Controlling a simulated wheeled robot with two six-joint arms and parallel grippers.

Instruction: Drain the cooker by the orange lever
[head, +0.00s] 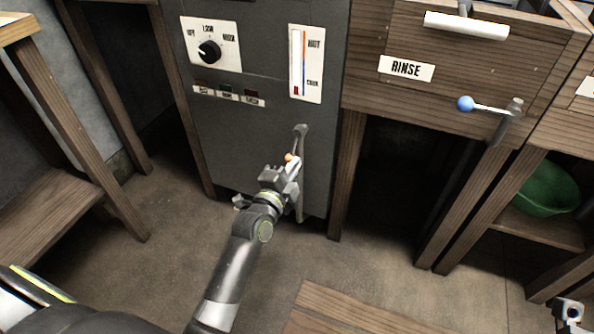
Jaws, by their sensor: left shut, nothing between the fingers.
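The cooker is a dark grey cabinet (262,125) in the upper middle of the head view. Its front has a black dial (209,51) and a red-and-blue gauge (299,65) marked HOT at the top. Low on its front is a grey upright pipe (302,142). The small orange knob of the lever (289,157) shows just past my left gripper's tips, and the gripper hides the rest of the lever. My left gripper (288,169) is shut and empty, close to the knob; whether they touch is unclear. My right gripper (568,309) shows only partly at the lower right.
Right of the cooker is a wooden tub marked RINSE (406,68), with a blue-knobbed lever (466,104) sticking out. A green bowl (548,190) sits on a low shelf at the right. A wooden bench (60,195) stands at the left. The floor (160,235) between is open.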

